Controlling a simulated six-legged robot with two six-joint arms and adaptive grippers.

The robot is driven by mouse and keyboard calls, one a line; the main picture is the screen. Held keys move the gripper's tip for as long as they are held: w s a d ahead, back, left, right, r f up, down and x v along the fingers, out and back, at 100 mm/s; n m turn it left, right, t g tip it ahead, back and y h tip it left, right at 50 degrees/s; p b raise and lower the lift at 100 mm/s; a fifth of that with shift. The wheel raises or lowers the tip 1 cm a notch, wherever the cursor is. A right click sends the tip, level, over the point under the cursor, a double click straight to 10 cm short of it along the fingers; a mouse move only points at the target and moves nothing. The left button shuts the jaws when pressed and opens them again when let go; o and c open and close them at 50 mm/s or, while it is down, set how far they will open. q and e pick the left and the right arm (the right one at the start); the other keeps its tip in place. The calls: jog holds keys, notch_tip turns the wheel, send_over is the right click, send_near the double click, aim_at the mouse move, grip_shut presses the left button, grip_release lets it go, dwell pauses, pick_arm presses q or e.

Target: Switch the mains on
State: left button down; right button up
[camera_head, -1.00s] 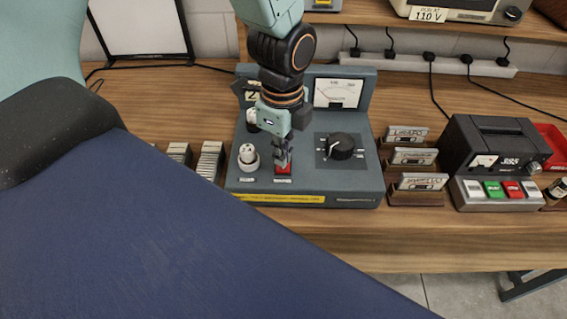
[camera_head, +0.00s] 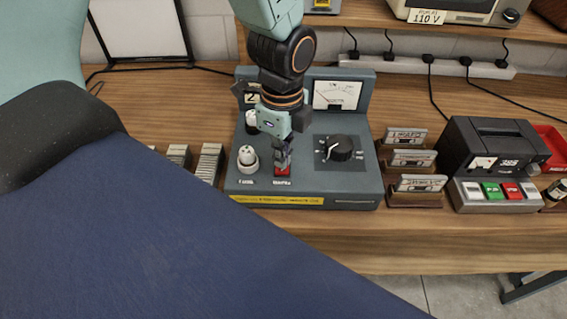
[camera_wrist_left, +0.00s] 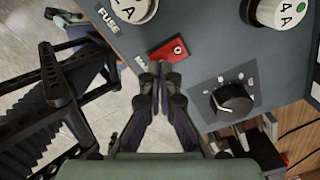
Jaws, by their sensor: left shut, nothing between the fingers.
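The grey-blue control unit (camera_head: 310,192) stands on the wooden bench with a meter, a black rotary knob (camera_head: 341,148) and a white fuse cap (camera_head: 248,158). The red mains switch (camera_head: 283,170) is on its front left top face, and it also shows in the left wrist view (camera_wrist_left: 169,54). My left gripper (camera_head: 282,164) is shut and empty, pointing down at the red switch. In the left wrist view its fingertips (camera_wrist_left: 158,72) are beside the switch's near edge and partly cover it. I cannot tell whether they touch. My right gripper is not in view.
Cassettes in wooden holders (camera_head: 414,161) stand right of the unit. Farther right is a black device (camera_head: 490,145) with coloured keys in front. Grey slotted stacks (camera_head: 210,160) stand at the left. A power strip (camera_head: 430,66) runs along the back.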

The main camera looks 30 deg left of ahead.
aim_at(282, 170)
pick_arm(q)
jog(key=shift+a+f, duration=0.1)
jog(key=shift+f, duration=0.2)
dwell(0.4)
jog(key=shift+f+b, duration=0.45)
jog(key=shift+f, duration=0.3)
dwell(0.4)
notch_tip(282, 170, up, 7)
jog(key=p, duration=0.8)
jog(key=shift+r, duration=0.1)
dwell(0.3)
dwell(0.5)
